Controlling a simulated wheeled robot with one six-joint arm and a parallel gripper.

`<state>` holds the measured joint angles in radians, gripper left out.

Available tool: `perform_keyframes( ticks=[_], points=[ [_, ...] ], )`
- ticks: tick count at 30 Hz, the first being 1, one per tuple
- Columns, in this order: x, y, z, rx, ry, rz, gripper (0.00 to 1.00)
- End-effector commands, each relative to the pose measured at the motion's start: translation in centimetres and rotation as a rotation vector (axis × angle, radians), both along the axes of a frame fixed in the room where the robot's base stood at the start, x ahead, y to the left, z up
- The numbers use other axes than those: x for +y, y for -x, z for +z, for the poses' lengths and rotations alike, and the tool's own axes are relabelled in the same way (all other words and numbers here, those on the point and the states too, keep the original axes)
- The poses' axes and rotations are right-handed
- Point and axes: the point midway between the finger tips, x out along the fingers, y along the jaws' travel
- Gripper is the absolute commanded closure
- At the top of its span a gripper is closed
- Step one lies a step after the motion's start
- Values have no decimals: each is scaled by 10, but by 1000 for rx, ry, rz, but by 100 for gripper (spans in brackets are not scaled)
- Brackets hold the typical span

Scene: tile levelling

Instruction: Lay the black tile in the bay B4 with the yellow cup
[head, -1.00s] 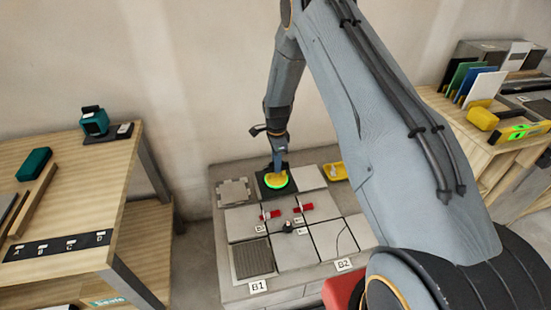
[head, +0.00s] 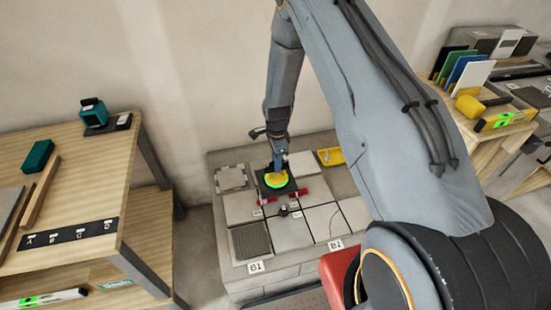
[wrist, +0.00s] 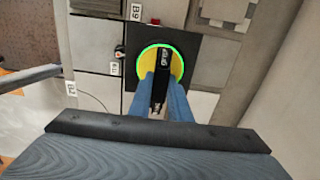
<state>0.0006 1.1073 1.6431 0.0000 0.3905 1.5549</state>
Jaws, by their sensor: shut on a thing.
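The yellow cup (head: 277,180), with a lit green ring, sits on top of the black tile (head: 262,188) at the back middle of the grey platform. My gripper (head: 279,166) is shut on the cup from above. In the wrist view my fingers (wrist: 160,82) reach the yellow cup (wrist: 146,63), and the black tile (wrist: 190,48) shows around it. The tile overlaps part of a red piece in the head view. I cannot tell whether the tile touches the surface below. No B4 label is readable; B1 (head: 256,267) and B2 (head: 336,245) are at the front.
Red clamps (head: 291,195) and a small black knob (head: 283,210) stand between pale tiles. A dark ribbed tile (head: 250,240) lies at front left, and a yellow tray (head: 330,156) at back right. Wooden benches (head: 120,170) flank the platform. One pale tile (head: 322,222) has a crack.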

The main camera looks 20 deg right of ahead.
Motion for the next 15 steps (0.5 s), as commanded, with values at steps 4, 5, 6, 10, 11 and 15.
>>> perform_keyframes(
  ticks=[4, 5, 6, 10, 11, 15],
  points=[
    [0, 11, 2, 0, 0, 0, 100],
    [0, 13, 2, 0, 0, 0, 100],
    [0, 16, 2, 0, 0, 0, 100],
    [0, 25, 2, 0, 0, 0, 100],
    [0, 27, 2, 0, 0, 0, 100],
    [0, 37, 2, 0, 0, 0, 100]
  ],
)
